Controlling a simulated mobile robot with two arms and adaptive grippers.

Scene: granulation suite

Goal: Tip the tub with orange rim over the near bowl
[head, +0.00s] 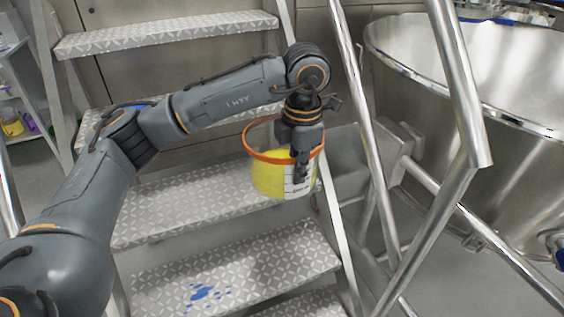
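The tub with orange rim (268,178) is a clear tub with yellow in it and a white marked label on its right side. It hangs about upright in front of the metal steps. My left gripper (301,172) points down and is shut on the tub's rim and wall at the right side; one finger shows over the label, the other is hidden. The near bowl (480,150), a large steel vessel with a wide rim, stands at the right, apart from the tub. My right gripper is out of view.
Steel handrails (432,205) slant between the tub and the bowl. Patterned metal steps (175,208) rise behind and below the tub, with blue spots on a lower tread. A shelf with small containers (14,128) stands at the far left.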

